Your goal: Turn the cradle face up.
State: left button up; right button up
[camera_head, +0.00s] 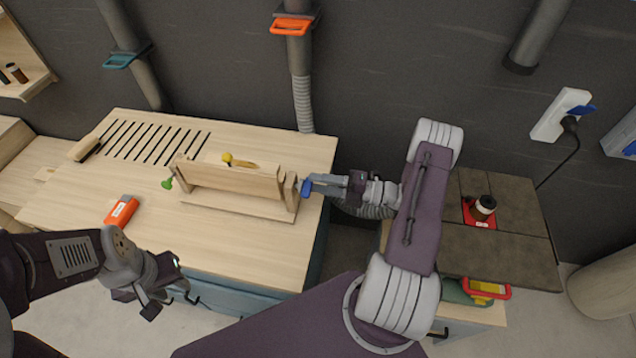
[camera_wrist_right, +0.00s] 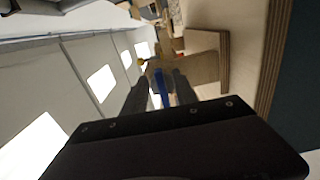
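The wooden cradle (camera_head: 235,178) lies on the light wooden bench top. It has upright end boards, a green knob (camera_head: 167,183) at its left end and a yellow knob (camera_head: 227,158) at its back. A blue piece (camera_head: 306,189) shows at its right end. My right gripper (camera_head: 312,186) is at that end; in the right wrist view the blue piece (camera_wrist_right: 160,88) lies between its two parted fingers, and the cradle's end board (camera_wrist_right: 203,62) is just beyond. Contact is unclear. My left gripper (camera_head: 165,300) is open and empty before the bench's front edge.
The bench top (camera_head: 245,255) is clear in front of the cradle. A dark table (camera_head: 500,250) at right bears a jar (camera_head: 483,207) on a red mat.

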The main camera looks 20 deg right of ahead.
jog(key=b+v, duration=0.2)
jog(key=v, duration=0.6)
jog(key=shift+s+d, duration=0.2)
jog(key=shift+d, duration=0.1)
